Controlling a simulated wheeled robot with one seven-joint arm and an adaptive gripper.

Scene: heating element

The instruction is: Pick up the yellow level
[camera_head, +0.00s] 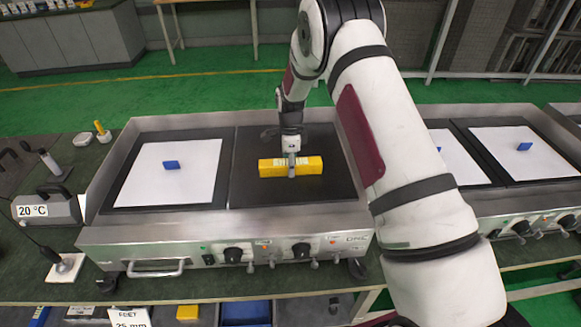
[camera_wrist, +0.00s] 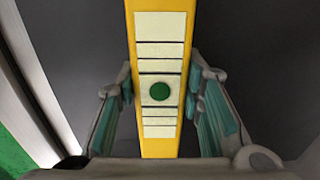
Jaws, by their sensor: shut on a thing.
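The yellow level (camera_head: 308,165) is a long yellow bar over the right dark plate (camera_head: 257,194) of the nearer griddle in the head view. My gripper (camera_head: 291,168) is around its middle from above. In the wrist view the level (camera_wrist: 149,144) runs lengthwise between the fingers of my gripper (camera_wrist: 160,105), with pale label panels and a green dot on its face. The fingers stand on both long sides of it, shut on it. I cannot tell whether the level touches the plate or is slightly raised.
A white sheet with a blue block (camera_head: 171,165) covers the left plate. The griddle's raised metal rim (camera_head: 345,150) surrounds the plates. A second griddle (camera_head: 510,198) stands to the right. A "20 °C" device (camera_head: 45,209) and small tools are at the left.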

